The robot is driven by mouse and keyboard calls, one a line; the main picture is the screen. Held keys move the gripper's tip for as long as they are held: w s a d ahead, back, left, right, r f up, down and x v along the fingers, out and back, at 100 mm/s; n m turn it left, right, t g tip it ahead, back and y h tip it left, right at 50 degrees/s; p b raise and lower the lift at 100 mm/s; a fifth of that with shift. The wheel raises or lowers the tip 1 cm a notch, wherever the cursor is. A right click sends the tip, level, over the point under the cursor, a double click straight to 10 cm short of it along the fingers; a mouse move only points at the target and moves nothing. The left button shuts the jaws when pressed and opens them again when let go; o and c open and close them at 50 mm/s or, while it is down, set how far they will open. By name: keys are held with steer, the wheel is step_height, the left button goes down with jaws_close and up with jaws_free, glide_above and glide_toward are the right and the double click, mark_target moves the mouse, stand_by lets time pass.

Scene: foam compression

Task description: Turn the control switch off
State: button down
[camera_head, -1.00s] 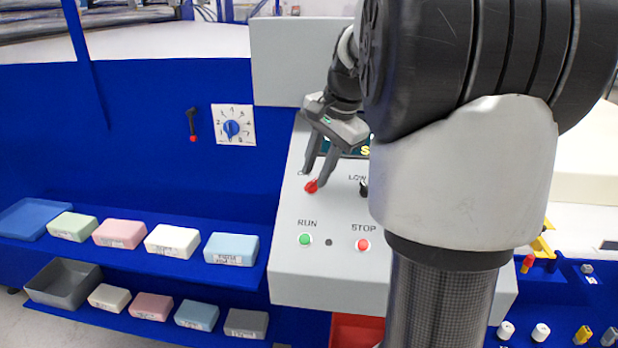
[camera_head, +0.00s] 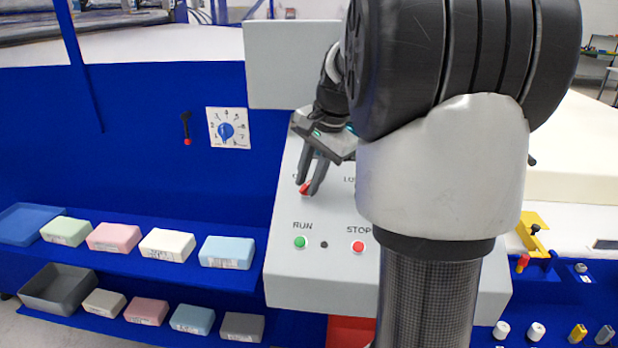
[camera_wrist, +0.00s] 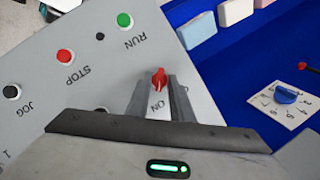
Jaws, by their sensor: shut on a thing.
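The control switch (camera_head: 304,188) is a small red knob on the sloped grey control panel (camera_head: 290,270), above the green RUN button (camera_head: 300,242). My gripper (camera_head: 308,187) reaches down to the panel with its fingers around the red knob. The jaws are shut on the knob. The fingers partly hide the knob and its label in the head view.
The red STOP button (camera_head: 358,247) is right of RUN, and a JOG button (camera_wrist: 12,91) shows in the wrist view. A blue dial (camera_head: 227,130) and a red-tipped lever (camera_head: 186,128) are on the blue wall at left. Foam blocks (camera_head: 168,245) line the shelves. My arm hides the panel's right part.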

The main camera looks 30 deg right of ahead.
steer(key=shift+r, duration=0.15)
steer(key=n+p, duration=0.1)
steer(key=n+g+p, duration=0.1)
steer(key=p, duration=0.1)
steer(key=shift+w+a+r+n+h, duration=0.1)
steer(key=shift+w+r+n+h, duration=0.1)
steer(key=shift+n+h, duration=0.2)
steer(key=n+g+h+p, duration=0.1)
steer(key=n, duration=0.1)
steer(key=n+p, duration=0.2)
steer(key=n, duration=0.1)
steer(key=shift+w+a+f+g+h+p, duration=0.2)
steer(key=shift+g+h+p, duration=0.1)
steer(key=shift+g+h, duration=0.1)
steer(key=n+h+p, duration=0.1)
steer(key=n, duration=0.2)
steer(key=shift+a+g, duration=0.15)
steer(key=shift+g, duration=0.15)
steer(key=shift+a+f+n+h, duration=0.1)
steer(key=shift+n+h, duration=0.7)
steer(key=shift+n, duration=0.7)
steer(key=c, duration=1.9)
jaws_free()
